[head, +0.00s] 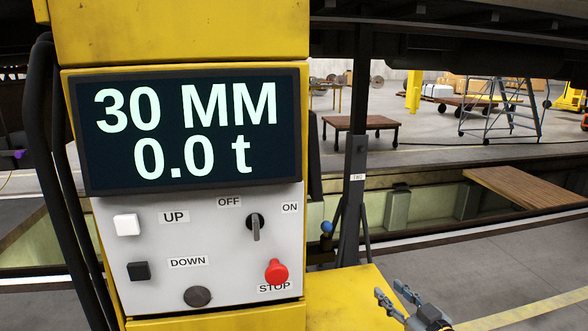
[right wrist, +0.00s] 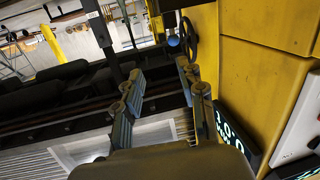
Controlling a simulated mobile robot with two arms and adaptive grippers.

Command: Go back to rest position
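The yellow lifting jack (head: 185,32) stands close in front of me in the head view. Its display (head: 190,130) reads 30 MM and 0.0 t. The panel below has a white UP button (head: 127,226), a black DOWN button (head: 138,271), a rotary switch (head: 256,228) with its lever near vertical, and a red STOP button (head: 276,271). My right gripper (head: 391,293) is at the lower right, apart from the panel. In the right wrist view its fingers (right wrist: 158,73) are spread with nothing between them. My left gripper is out of view.
Black cables (head: 48,170) run down the jack's left side. A yellow ledge (head: 350,300) juts out at its lower right. Behind it lie a pit with a wooden plank (head: 525,197), a low table (head: 361,130) and a stepladder (head: 502,108). The floor at right is clear.

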